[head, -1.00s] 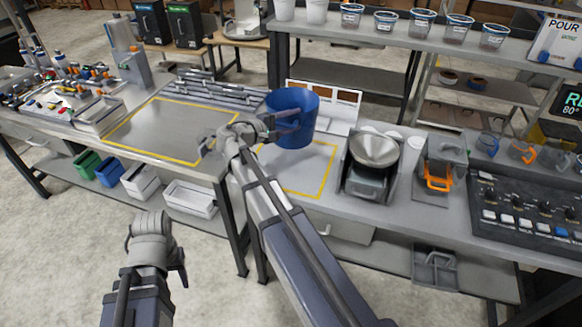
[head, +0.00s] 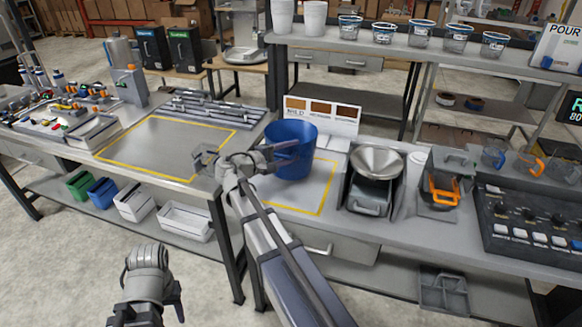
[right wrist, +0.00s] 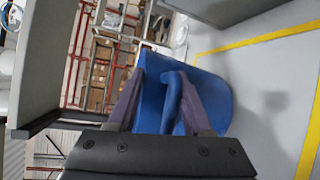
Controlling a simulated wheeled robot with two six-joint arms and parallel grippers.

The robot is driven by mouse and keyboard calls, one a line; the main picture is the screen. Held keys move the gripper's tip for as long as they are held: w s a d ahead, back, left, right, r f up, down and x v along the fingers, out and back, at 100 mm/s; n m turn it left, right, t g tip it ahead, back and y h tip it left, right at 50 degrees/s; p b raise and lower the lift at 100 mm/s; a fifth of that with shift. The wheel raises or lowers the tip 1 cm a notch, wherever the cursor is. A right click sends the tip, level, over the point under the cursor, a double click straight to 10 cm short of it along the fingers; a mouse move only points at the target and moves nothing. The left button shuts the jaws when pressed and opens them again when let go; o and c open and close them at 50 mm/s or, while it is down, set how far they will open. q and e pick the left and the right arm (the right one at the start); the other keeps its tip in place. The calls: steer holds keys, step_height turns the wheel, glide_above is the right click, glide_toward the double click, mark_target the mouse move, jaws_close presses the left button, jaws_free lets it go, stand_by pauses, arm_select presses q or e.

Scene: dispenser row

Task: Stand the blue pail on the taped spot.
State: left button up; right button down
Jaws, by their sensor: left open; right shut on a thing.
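The blue pail (head: 296,155) hangs over the back-left part of the yellow-taped square (head: 325,196) on the right bench. My right gripper (head: 283,158) is shut on its handle. In the right wrist view the pail (right wrist: 212,100) has its blue handle between the two fingers (right wrist: 160,105). A shadow lies on the bench apart from the pail, beside the yellow tape (right wrist: 255,41), so it looks held a little above the surface. My left gripper (head: 148,312) is open and empty at the bottom left, low in front of the benches.
A sample board (head: 322,118) stands behind the pail. A metal funnel hopper (head: 377,162) stands just right of the taped square. A second, larger taped area (head: 165,150) on the left table is empty. Cups (head: 420,35) line the upper shelf.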

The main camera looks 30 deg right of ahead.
step_height(320, 180, down, 4)
steer(key=b, duration=0.3)
steer(key=shift+r+b, duration=0.2)
steer(key=shift+b, duration=0.15)
steer(key=shift+c, duration=1.5)
jaws_free()
steer(key=p+v, duration=0.2)
steer(key=v, duration=1)
